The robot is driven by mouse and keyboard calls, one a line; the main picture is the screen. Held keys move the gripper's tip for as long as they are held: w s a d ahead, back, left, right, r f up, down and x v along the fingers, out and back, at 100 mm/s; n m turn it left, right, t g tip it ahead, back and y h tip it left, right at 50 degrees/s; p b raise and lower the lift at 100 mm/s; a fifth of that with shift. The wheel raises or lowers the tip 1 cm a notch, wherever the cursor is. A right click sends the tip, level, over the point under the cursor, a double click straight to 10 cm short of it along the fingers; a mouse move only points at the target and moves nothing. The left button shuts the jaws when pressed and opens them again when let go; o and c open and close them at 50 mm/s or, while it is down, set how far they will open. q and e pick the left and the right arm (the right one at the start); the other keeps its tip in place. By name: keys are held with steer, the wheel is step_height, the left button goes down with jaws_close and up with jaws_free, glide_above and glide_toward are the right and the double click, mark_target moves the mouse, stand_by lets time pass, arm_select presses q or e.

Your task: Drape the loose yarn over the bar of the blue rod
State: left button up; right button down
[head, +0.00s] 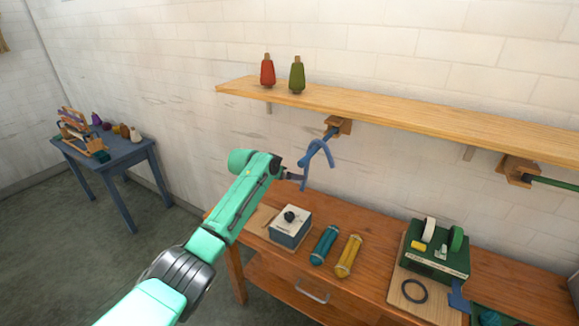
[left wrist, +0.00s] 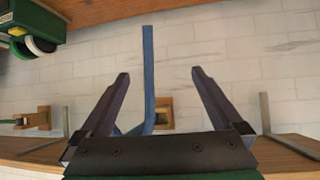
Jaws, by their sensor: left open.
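The loose yarn (head: 318,152) is a blue strand below the wooden shelf. It bends over at the bar of the blue rod (head: 330,132), with one end hanging on each side. The rod comes out of a wooden bracket (head: 341,124) under the shelf; the yarn hides much of the bar. My left gripper (head: 298,178) is open, beside the yarn's longer, left end. In the left wrist view, the open fingers (left wrist: 160,76) stand apart on either side of a straight blue length of yarn (left wrist: 148,60), and neither visibly touches it. My right gripper is not in view.
The shelf (head: 400,112) above carries a red cone (head: 267,72) and a green cone (head: 297,76). A green rod (head: 555,183) is at right. Below, the bench holds a knobbed box (head: 290,228), teal skein (head: 325,245), yellow skein (head: 349,256) and tape dispenser (head: 437,258).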

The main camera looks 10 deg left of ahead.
arm_select(q)
steer(key=s+r+g+p, duration=0.1)
steer(key=r+g+y+p, duration=0.1)
steer(key=shift+s+a+r, duration=0.35)
steer(key=shift+s+r, duration=0.05)
